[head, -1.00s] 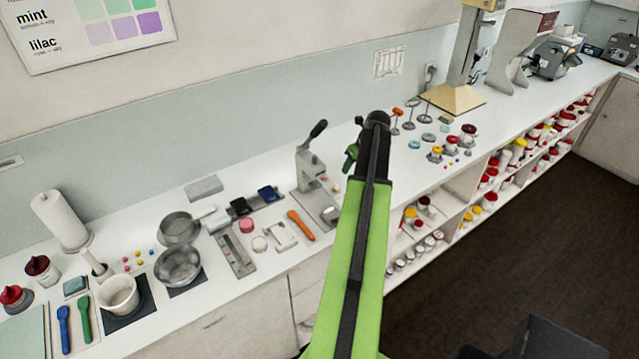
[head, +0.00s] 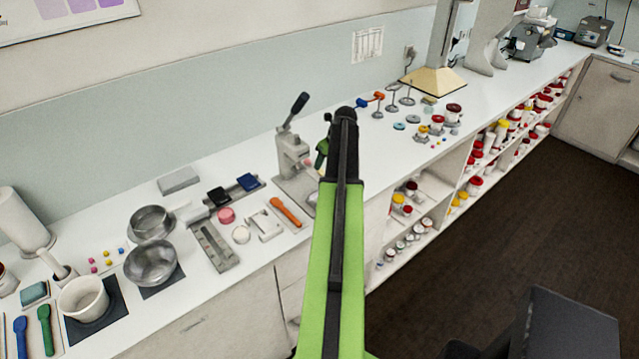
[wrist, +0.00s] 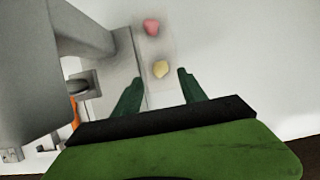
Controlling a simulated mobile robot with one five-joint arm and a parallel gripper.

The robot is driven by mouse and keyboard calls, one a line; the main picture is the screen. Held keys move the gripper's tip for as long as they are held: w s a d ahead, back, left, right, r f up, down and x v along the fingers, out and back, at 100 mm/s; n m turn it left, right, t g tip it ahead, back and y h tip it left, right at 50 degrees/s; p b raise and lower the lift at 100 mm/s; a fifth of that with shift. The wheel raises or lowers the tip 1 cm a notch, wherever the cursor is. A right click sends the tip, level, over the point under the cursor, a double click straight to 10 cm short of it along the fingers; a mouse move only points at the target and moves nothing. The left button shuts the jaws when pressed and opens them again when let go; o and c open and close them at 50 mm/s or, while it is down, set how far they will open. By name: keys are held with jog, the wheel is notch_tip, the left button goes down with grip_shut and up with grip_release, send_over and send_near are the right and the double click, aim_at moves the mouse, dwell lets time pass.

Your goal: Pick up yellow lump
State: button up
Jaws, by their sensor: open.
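The yellow lump (wrist: 161,68) shows in the wrist view as a small pale yellow piece on the white counter. It lies just beyond my gripper (wrist: 154,78), roughly between the lines of its two green fingers. The fingers are spread and nothing is between them. A pink lump (wrist: 151,26) lies a little farther out.
A grey lever press (head: 293,150) stands close on the left of my gripper; its body (wrist: 85,30) fills the wrist view's left side. An orange-handled tool (head: 286,211) lies left of it. Loop-topped stands (head: 392,98) and small jars stand to the right. Bare counter lies right of the lumps.

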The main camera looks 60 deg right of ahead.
aim_at(322, 170)
jog(key=shift+f, duration=0.15)
jog(key=b+x, duration=0.4)
jog(key=x, duration=0.1)
jog(key=shift+w+d+f+b, duration=0.1)
jog(key=shift+f+b, duration=0.05)
jog(key=shift+b, duration=0.2)
grip_shut()
jog(key=shift+r, duration=0.25)
